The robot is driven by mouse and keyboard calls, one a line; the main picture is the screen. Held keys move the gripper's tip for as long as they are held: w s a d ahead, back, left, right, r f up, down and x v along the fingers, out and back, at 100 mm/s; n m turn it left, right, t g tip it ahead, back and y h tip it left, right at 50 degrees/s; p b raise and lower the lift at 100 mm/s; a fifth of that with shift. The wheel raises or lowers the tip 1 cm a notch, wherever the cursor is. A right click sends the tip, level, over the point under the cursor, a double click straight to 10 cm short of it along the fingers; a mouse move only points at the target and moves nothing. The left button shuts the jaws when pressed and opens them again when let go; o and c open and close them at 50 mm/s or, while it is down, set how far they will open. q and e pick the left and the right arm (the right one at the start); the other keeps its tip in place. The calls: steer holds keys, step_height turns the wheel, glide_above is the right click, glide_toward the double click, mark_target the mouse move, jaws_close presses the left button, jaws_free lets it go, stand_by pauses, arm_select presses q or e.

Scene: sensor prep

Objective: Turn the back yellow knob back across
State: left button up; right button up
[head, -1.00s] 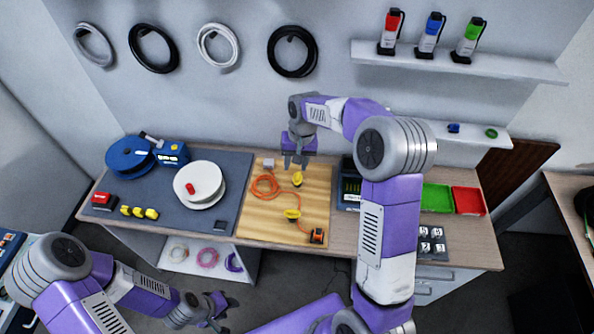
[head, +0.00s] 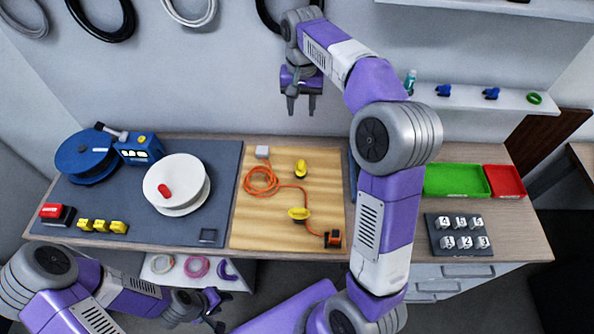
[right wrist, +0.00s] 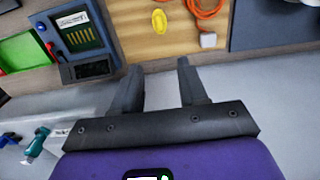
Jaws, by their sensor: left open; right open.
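The back yellow knob (head: 301,168) stands on the wooden board (head: 268,222), its long side running roughly front to back. The front yellow knob (head: 299,213) lies crosswise, left to right. My right gripper (head: 302,104) is open and empty, beyond the board's back edge, in front of the wall. In the right wrist view, a yellow knob (right wrist: 159,21) shows on the board ahead of the open fingers (right wrist: 159,75), clear of both. My left gripper (head: 219,308) is open and empty, low in front of the table.
An orange cable (head: 261,181) coils left of the knobs, running from a white block (head: 262,152) to an orange-and-black box (head: 333,238). A white reel (head: 177,182) stands left. My right arm hides part of the table right of the board. A shelf (head: 470,96) is behind.

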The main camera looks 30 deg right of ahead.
steer(key=b, duration=1.4)
glide_above(301, 164)
step_height(301, 164, down, 15)
steer(key=shift+f, duration=0.2)
step_height(301, 164, down, 8)
steer(key=b, duration=0.3)
steer(key=shift+r, duration=0.25)
jaws_close()
